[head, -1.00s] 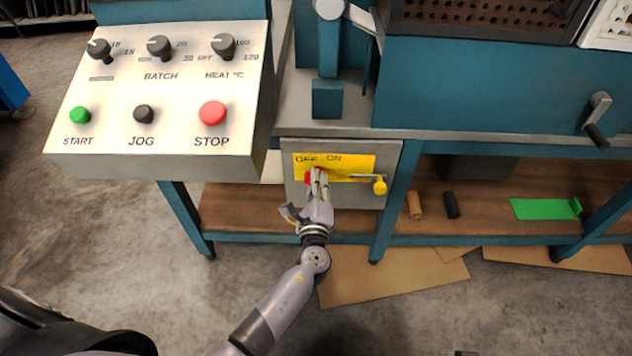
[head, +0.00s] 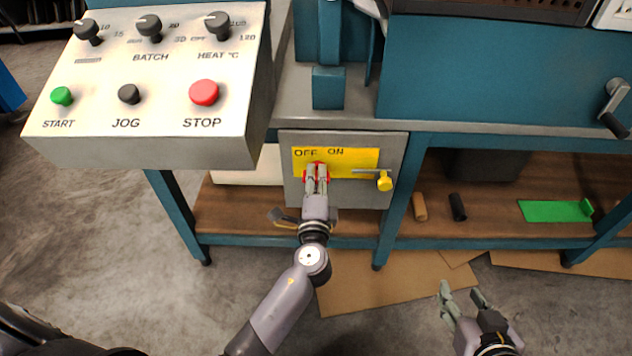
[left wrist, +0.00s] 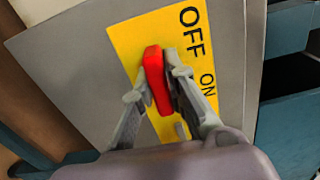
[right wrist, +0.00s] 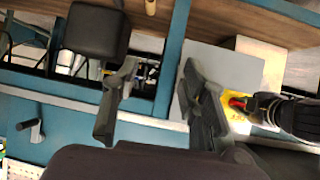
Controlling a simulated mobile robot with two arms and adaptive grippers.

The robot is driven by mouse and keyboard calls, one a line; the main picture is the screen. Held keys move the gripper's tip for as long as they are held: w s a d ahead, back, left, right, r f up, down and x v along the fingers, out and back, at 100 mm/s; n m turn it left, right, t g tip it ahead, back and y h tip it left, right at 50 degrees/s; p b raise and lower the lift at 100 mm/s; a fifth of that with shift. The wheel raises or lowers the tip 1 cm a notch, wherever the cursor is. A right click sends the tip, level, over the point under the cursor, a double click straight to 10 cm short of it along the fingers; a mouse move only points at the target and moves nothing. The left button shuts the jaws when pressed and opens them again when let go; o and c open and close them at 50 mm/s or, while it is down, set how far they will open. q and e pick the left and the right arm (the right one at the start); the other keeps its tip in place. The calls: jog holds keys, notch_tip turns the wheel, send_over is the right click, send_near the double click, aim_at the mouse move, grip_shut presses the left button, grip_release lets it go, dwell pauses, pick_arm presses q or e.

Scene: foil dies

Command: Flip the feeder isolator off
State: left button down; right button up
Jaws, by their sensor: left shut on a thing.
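The isolator is a grey box (head: 292,190) under the bench with a yellow plate (head: 352,160) marked OFF at left and ON beside it. Its red handle (head: 316,166) is mostly covered by my left gripper (head: 316,172) in the head view. In the left wrist view the red handle (left wrist: 155,75) lies between both fingertips of my left gripper (left wrist: 158,88), which is shut on it; its upper end is near the OFF word. My right gripper (head: 462,290) is open and empty, low at the right, well apart from the box. It also shows open in the right wrist view (right wrist: 155,95).
The control panel (head: 180,70) overhangs at upper left. Brown and black cylinders and a green piece (head: 550,211) lie on the lower shelf. Cardboard (head: 375,280) lies on the floor.

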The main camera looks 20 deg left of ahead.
pick_arm(q)
jog(key=shift+f+n+b, duration=0.1)
jog(key=shift+n+b, duration=0.3)
jog(key=shift+n, duration=0.1)
pick_arm(e)
jog(key=shift+w+a+r+t+y, duration=0.15)
jog(key=shift+w+a+r+t, duration=0.1)
jog(key=shift+w+r+t, duration=0.35)
jog(key=shift+w+a+r+t+y, duration=0.1)
jog(key=shift+w+a+r+t, duration=0.2)
jog(key=shift+r, duration=0.5)
jog(key=shift+w+a+r+t+y, duration=0.15)
jog(key=shift+w+r+t, duration=0.4)
jog(key=shift+r, duration=0.15)
pick_arm(q)
jog(key=c, duration=1.6)
grip_release()
jog(key=v, duration=1.2)
